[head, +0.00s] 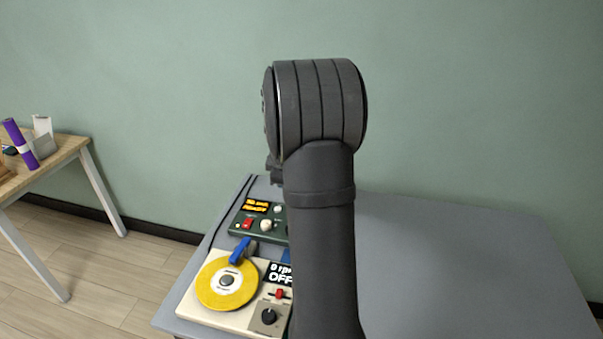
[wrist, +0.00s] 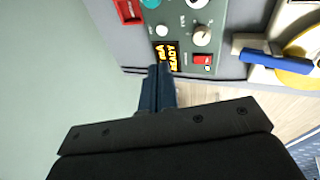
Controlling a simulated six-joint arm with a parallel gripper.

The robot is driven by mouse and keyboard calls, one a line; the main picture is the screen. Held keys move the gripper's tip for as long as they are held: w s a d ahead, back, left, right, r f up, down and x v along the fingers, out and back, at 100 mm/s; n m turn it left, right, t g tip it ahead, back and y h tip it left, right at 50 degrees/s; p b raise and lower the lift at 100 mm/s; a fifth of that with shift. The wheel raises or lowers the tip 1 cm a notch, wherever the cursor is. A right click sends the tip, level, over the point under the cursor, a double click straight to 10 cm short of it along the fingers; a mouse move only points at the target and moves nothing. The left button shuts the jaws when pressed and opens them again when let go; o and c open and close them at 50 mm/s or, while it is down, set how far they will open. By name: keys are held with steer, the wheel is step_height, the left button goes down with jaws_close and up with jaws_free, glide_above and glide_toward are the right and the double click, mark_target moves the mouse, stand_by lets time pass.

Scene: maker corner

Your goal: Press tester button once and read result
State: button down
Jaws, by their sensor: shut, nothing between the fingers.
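The tester is a dark green box (head: 240,228) on the grey table, partly hidden behind my arm in the head view. In the wrist view its green panel (wrist: 181,50) carries a small display (wrist: 167,56) with amber text; one line reads "READY". Beside it are a white knob (wrist: 202,36), a red switch (wrist: 203,59) and a small round white button (wrist: 162,31). My gripper (wrist: 161,68) is shut and empty, its tips in front of the display's lower-left edge in the wrist view. Whether they touch the box cannot be told.
In front of the tester is a cream device (head: 190,306) with a yellow disc (head: 227,284), a blue lever (head: 241,250) and a display (head: 281,273) reading "0 rpm OFF". The grey table (head: 450,260) is clear at right. A wooden table (head: 68,148) stands at left.

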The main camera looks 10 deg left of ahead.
steer(key=w+a+f+n+t+h, duration=0.2)
steer(key=n, duration=0.9)
steer(key=w+a+f+n+t+h, duration=0.2)
steer(key=w+f+n, duration=0.1)
steer(key=n, duration=0.8)
steer(key=shift+w+a+t+h, duration=0.2)
steer(key=shift+a+t+h, duration=0.05)
steer(key=shift+t+h, duration=0.15)
steer(key=shift+f, duration=0.15)
steer(key=shift+f, duration=4.35)
steer(key=shift+f, duration=0.15)
steer(key=shift+f, duration=0.3)
